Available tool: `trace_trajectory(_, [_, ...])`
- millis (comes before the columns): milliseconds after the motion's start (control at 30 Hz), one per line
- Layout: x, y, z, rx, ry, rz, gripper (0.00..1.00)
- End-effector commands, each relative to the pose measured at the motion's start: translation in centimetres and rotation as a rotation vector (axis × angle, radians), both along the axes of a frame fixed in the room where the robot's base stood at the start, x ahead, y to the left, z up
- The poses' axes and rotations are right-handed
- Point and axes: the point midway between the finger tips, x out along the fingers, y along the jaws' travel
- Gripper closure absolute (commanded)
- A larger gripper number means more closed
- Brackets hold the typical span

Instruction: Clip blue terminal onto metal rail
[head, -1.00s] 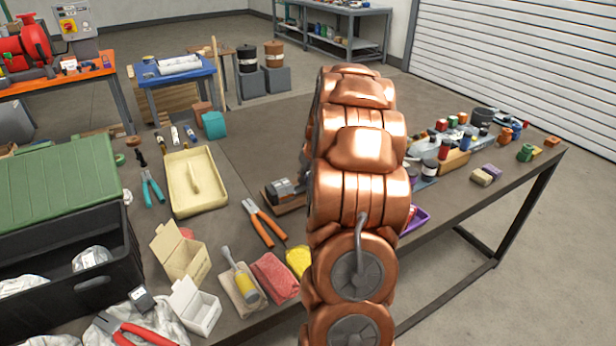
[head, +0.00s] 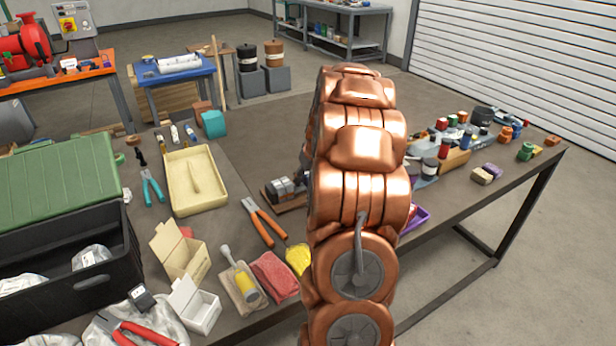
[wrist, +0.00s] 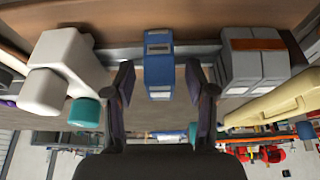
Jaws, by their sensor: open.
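The blue terminal (wrist: 158,64) shows in the wrist view, upright in the middle between my fingers. It overlaps the metal rail (wrist: 201,50), which runs across the upper part of that view; I cannot tell whether it is fully clipped. My gripper (wrist: 163,92) is open, with one dark finger on each side of the terminal and a gap to both. In the head view my copper arm hides the gripper and the blue terminal.
Grey terminals (wrist: 254,62) with an orange-brown strip sit at the rail to the right; a white block (wrist: 62,66) is to the left. In the head view, grey blocks on a wooden board (head: 290,203) lie beside my arm, near orange-handled pliers (head: 264,222).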

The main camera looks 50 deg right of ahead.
Motion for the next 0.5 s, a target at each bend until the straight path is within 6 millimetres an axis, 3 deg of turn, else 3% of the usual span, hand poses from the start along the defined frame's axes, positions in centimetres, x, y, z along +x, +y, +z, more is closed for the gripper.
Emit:
trace_trajectory(267, [-0.2,0.0,0.6,-0.001,-0.002,0.0,0.45])
trace_trajectory(500, [-1.4,0.4,3.8,-0.003,-0.002,0.0,0.45])
